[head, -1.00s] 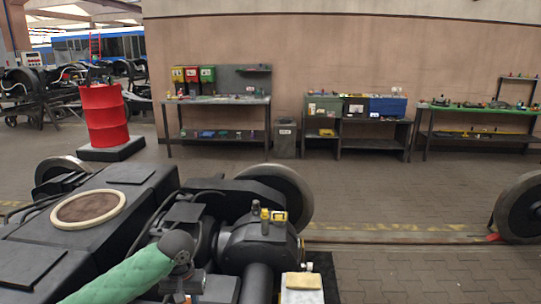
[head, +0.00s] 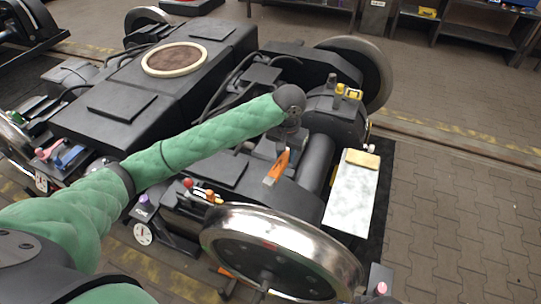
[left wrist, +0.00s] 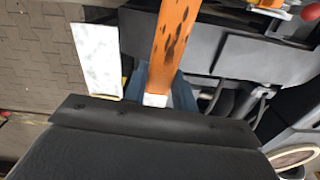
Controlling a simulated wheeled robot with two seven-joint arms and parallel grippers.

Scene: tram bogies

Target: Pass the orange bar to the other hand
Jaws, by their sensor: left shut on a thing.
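The orange bar (head: 277,167) hangs from my left gripper (head: 287,143) in the head view, above the dark bogie. The gripper is shut on its upper end, and the bar slants down with its lower end free. In the left wrist view the bar (left wrist: 172,42) runs up from the gripper, orange with dark spots and a pale end section near the jaws. The dark gripper body covers the lower part of that view. My right gripper is not in view.
The bogie (head: 128,101) fills the middle, with a steel wheel (head: 280,258) in front. A pale plate (head: 350,200) with a tan block (head: 363,159) lies right of the bar. Small coloured items stand on the bogie's near side. Paved floor (head: 450,215) at right is clear.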

